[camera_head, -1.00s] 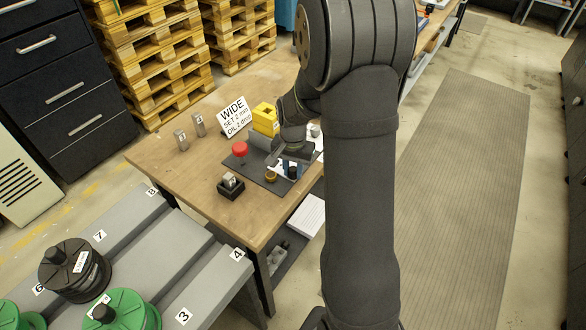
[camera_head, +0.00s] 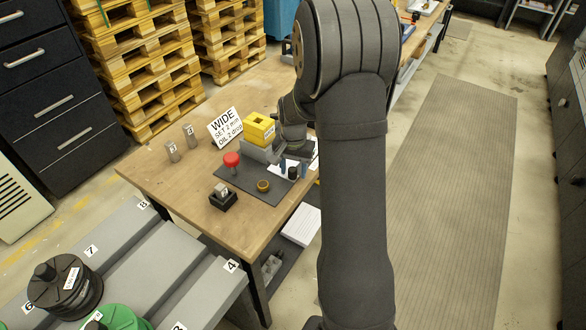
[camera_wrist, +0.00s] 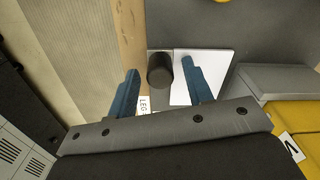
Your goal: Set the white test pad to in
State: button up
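The white test pad (camera_wrist: 208,68) lies flat beyond my fingers in the wrist view, with the right finger covering part of it. In the head view a white patch (camera_head: 283,169), seemingly the pad, shows below my gripper (camera_head: 288,162), partly hidden by the arm. A dark upright cylinder (camera_wrist: 160,70) stands at the pad's left edge. My gripper (camera_wrist: 160,68) is open, its two blue fingers on either side of the cylinder in the picture, with gaps on both sides. I cannot tell the height between fingertips and pad.
A yellow block (camera_head: 259,128) sits on a grey base behind the dark mat (camera_head: 240,186). A red knob (camera_head: 232,159), a brass ring (camera_head: 263,186) and a black holder (camera_head: 223,199) stand nearby. A sign (camera_head: 225,128) reads WIDE.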

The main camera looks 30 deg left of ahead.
notch_tip(320, 180, up, 18)
jog(key=shift+f, duration=0.25)
dwell(0.3)
jog(key=shift+f, duration=0.1)
dwell(0.3)
notch_tip(320, 180, down, 18)
jog(key=shift+s+r, duration=0.1)
jog(key=shift+r, duration=0.15)
jog(key=shift+s+r, duration=0.1)
jog(key=shift+s, duration=0.3)
